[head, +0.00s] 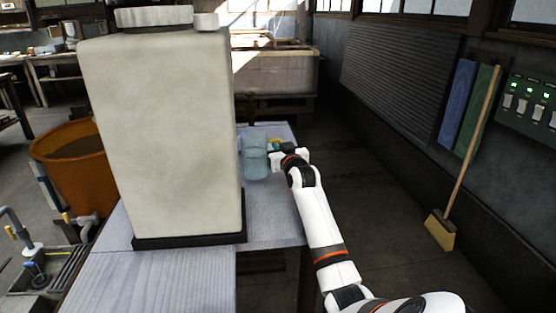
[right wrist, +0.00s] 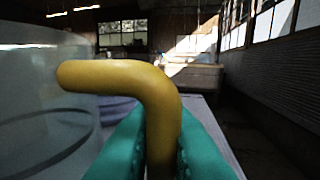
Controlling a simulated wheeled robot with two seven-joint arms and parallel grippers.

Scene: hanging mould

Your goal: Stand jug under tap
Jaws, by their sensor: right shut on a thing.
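A pale blue see-through jug (head: 255,160) is upright at the right side of the tall white tank (head: 165,130). My right gripper (head: 277,157) is at the jug's right side, shut on its yellow handle. In the right wrist view, the yellow handle (right wrist: 125,77) runs down between my teal fingers (right wrist: 162,150), and the jug's clear wall (right wrist: 35,110) fills the left. I cannot tell whether the jug's base touches the table. No tap shows clearly on the tank. My left gripper is not in view.
The tank stands on a black base (head: 190,241) on a grey plank table (head: 150,280). An orange tub (head: 65,165) is at the left, near a sink with pipes (head: 40,270). A broom (head: 440,230) leans on the right wall. The floor right of the table is clear.

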